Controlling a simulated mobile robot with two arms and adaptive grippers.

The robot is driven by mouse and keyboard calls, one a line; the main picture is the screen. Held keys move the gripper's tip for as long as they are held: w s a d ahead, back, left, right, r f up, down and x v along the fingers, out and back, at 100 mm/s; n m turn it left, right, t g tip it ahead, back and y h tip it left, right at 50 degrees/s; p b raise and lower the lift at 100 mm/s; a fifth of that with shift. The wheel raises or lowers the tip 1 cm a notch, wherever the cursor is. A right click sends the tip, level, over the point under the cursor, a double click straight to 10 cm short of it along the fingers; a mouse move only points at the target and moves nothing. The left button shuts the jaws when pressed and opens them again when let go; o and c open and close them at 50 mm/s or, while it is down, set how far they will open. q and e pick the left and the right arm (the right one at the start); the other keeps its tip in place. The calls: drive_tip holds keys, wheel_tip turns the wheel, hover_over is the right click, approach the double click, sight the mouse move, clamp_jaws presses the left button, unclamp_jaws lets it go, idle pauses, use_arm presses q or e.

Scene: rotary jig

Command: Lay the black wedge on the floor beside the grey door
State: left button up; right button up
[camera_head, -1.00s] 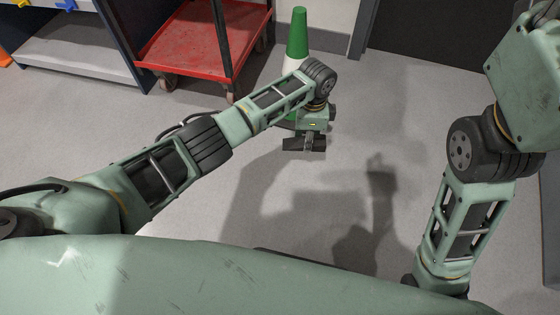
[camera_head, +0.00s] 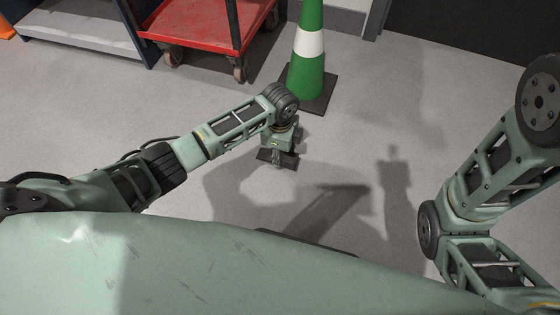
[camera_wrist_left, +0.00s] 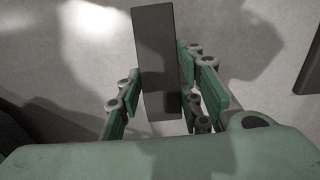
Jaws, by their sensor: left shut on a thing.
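The black wedge (camera_wrist_left: 155,55) is a long dark block between the green-padded fingers of my left gripper (camera_wrist_left: 163,98) in the left wrist view. In the head view this gripper (camera_head: 278,160) points down in mid-picture, shut on the wedge (camera_head: 264,155), which shows as a small dark bar crosswise at the fingertips. Its height above the floor is hard to tell. A dark grey door-like panel (camera_head: 470,28) stands at the top right of the head view, well away from the wedge. My right arm shows at the right; its gripper is out of view.
A green and white cone (camera_head: 308,50) on a dark square base stands just beyond my left gripper. A red cart (camera_head: 205,30) on castors and a grey shelf (camera_head: 75,40) stand at the back left. The floor (camera_head: 400,120) before the dark panel is clear.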

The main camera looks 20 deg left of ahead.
use_arm(q)
wheel_tip(320, 180, down, 4)
drive_tip(key=b, duration=0.3)
drive_tip(key=shift+b, duration=0.35)
drive_tip(key=shift+r, duration=0.1)
drive_tip(key=shift+f, duration=0.2)
drive_tip(key=o, duration=1.2)
drive_tip(key=shift+o, duration=0.2)
